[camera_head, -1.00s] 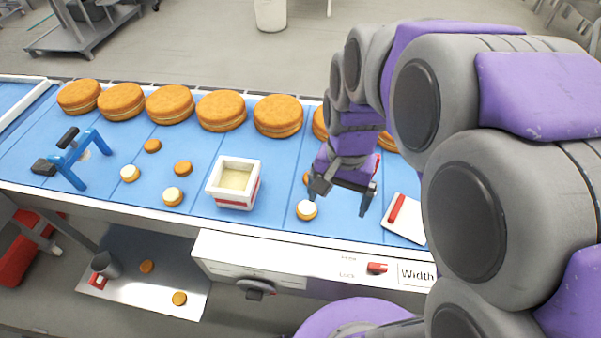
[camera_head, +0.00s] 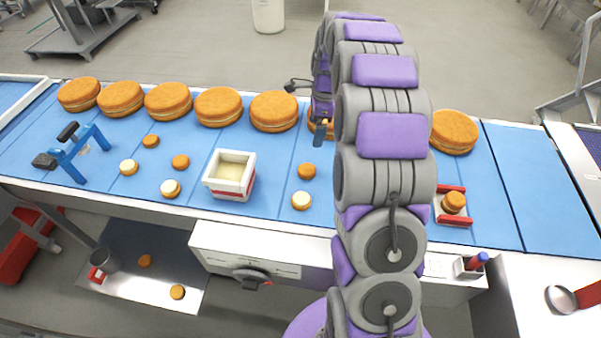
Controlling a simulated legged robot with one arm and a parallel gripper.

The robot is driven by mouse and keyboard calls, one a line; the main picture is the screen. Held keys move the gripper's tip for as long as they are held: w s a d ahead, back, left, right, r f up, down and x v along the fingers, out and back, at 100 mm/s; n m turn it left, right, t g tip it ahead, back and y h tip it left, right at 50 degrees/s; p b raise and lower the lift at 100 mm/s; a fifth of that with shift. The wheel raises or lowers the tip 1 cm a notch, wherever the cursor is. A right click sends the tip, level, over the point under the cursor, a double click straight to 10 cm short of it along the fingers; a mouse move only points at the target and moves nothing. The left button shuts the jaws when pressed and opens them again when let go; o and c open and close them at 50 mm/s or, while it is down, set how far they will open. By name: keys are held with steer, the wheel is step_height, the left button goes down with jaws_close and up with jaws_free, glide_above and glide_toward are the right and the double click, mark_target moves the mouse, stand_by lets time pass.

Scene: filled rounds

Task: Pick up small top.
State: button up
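Several small tops, plain brown rounds, lie on the blue belt (camera_head: 270,180). One small top (camera_head: 306,171) is right of the white box, one (camera_head: 180,162) is left of it, and another (camera_head: 150,141) is farther back. Several small rounds with cream, such as one (camera_head: 301,201) just in front of the right small top, also lie there. My gripper (camera_head: 318,138) is above the belt, behind the right small top, near the large cakes. A dark finger points down; the rest is partly hidden by my arm, so its opening is unclear. I see nothing held.
A white box of cream (camera_head: 231,186) stands mid-belt. Large filled cakes (camera_head: 219,107) line the back. A blue stand (camera_head: 74,153) is at left. A small stacked round (camera_head: 453,202) sits on a white plate with red rails (camera_head: 451,222) at right. Two rounds lie on a lower tray (camera_head: 145,300).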

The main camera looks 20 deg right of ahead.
steer(key=b, duration=0.3)
glide_above(307, 168)
steer(key=d, duration=0.1)
step_height(307, 168, down, 12)
steer(key=shift+s+f, duration=0.1)
steer(key=shift+a+f+b, duration=0.2)
steer(key=shift+f+b, duration=0.15)
steer(key=shift+f, duration=0.95)
steer(key=shift+a+f+b, duration=0.2)
steer(key=shift+f+b, duration=0.15)
steer(key=shift+f, duration=0.95)
steer(key=shift+r, duration=0.1)
steer(key=c, duration=0.8)
steer(key=shift+r, duration=0.1)
